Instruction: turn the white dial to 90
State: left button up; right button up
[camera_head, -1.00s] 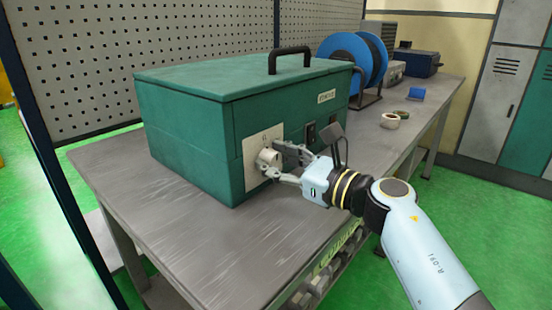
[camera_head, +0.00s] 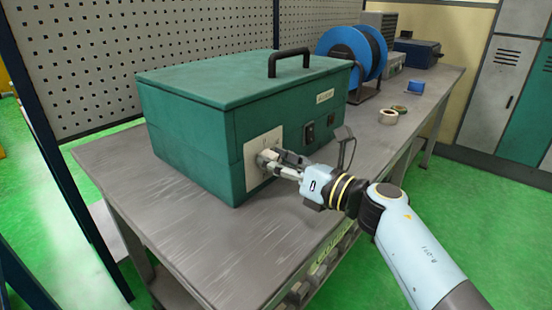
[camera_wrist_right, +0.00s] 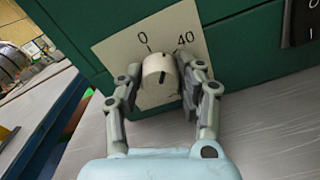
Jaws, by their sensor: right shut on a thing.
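The white dial (camera_wrist_right: 158,78) sits on a cream plate (camera_wrist_right: 112,52) on the front of a green box (camera_head: 190,140). In the right wrist view the dial has a dark mark on its face, and the numbers 0 and 40 show above it. Other numbers are hidden or out of view. My right gripper (camera_wrist_right: 163,80) is shut on the dial, one finger on each side. In the head view my right gripper (camera_head: 270,160) partly covers the dial and plate. My left gripper is not in view.
The box stands on a grey workbench (camera_head: 240,245) and has a black handle (camera_head: 289,57) on its lid and a dark switch (camera_head: 308,133) right of the plate. A blue reel (camera_head: 345,48), tape rolls (camera_head: 388,117) and a small blue item (camera_head: 414,88) lie further back. The bench front is clear.

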dwell(0.4)
jog(key=o, duration=1.2)
jog(key=shift+c, duration=0.2)
jog(key=v, duration=1.2)
